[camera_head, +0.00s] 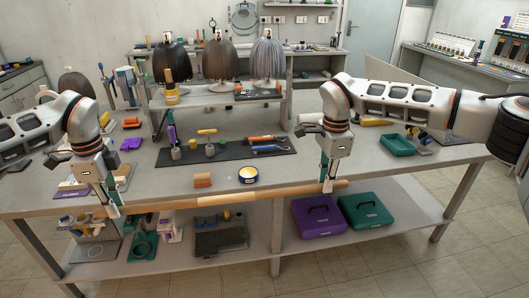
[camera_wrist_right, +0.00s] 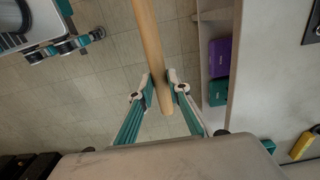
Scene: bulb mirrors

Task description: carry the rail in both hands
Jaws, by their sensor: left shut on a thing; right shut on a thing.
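The rail (camera_head: 225,200) is a long, light wooden bar. In the head view it runs nearly level along the table's front edge, its right end slightly higher. My left gripper (camera_head: 112,208) is shut on it near its left end. My right gripper (camera_head: 327,186) is shut on it near its right end. In the right wrist view the rail (camera_wrist_right: 150,45) passes between the two teal fingers of the right gripper (camera_wrist_right: 161,82), and its end sticks out a little past them. The parts of the rail between the fingers are partly hidden in the head view.
A purple case (camera_head: 318,216) and a green case (camera_head: 364,209) sit on the lower shelf. The floor in front is clear.

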